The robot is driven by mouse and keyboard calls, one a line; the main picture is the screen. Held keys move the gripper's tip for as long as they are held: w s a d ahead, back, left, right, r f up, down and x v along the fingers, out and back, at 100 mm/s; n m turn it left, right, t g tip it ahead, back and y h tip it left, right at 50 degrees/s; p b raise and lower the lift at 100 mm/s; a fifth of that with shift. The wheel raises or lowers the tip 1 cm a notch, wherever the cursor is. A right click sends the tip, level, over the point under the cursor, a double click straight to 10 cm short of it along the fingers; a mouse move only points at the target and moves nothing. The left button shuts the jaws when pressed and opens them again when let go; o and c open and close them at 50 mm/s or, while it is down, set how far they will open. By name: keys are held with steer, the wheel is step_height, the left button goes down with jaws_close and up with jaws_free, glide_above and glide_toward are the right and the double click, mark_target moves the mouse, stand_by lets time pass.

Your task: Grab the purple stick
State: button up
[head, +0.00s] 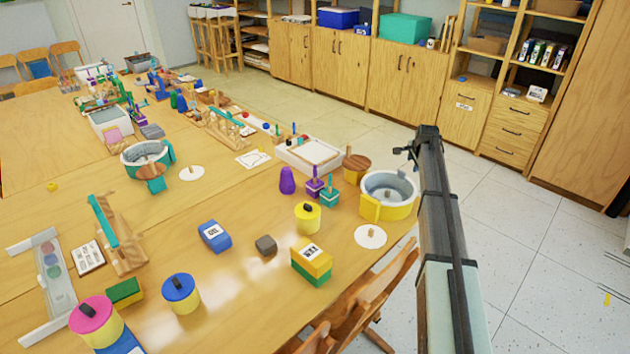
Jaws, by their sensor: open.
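A small purple piece (315,187) with a thin upright stick stands toward the right side of the table. A similar teal piece (330,196) is right beside it. A solid purple rounded piece (287,180) stands just to the left. Which of these purple pieces is the purple stick I cannot tell for certain. My gripper (405,152) is open, at the end of my raised arm, to the right of and apart from these pieces. Its fingers are small and dark here, and nothing shows between them.
A yellow tub (388,202) stands on the table edge between the purple pieces and my arm. A white tray (310,156) lies behind them, and a yellow pot (307,217) in front. A wooden chair (365,290) stands at the table's near right edge.

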steer(key=w+a+r+m+g+y, duration=0.15)
steer(key=a+r, duration=0.45)
steer(key=a, duration=0.6)
step_height(320, 180, up, 6)
steer(key=m+g, duration=0.4)
steer(key=g, duration=0.1)
glide_above(315, 166)
steer(key=shift+n+h, duration=0.25)
steer(key=f, duration=0.8)
steer(key=shift+w+d+f, duration=0.1)
steer(key=shift+w+f, duration=0.05)
steer(key=shift+w, duration=0.25)
steer(key=shift+s+a+f, duration=0.1)
steer(key=shift+s+f, duration=0.05)
steer(key=shift+f, duration=1.15)
steer(key=shift+s+a+f, duration=0.1)
steer(key=shift+f, duration=1.2)
steer(key=shift+c, duration=0.4)
jaws_close()
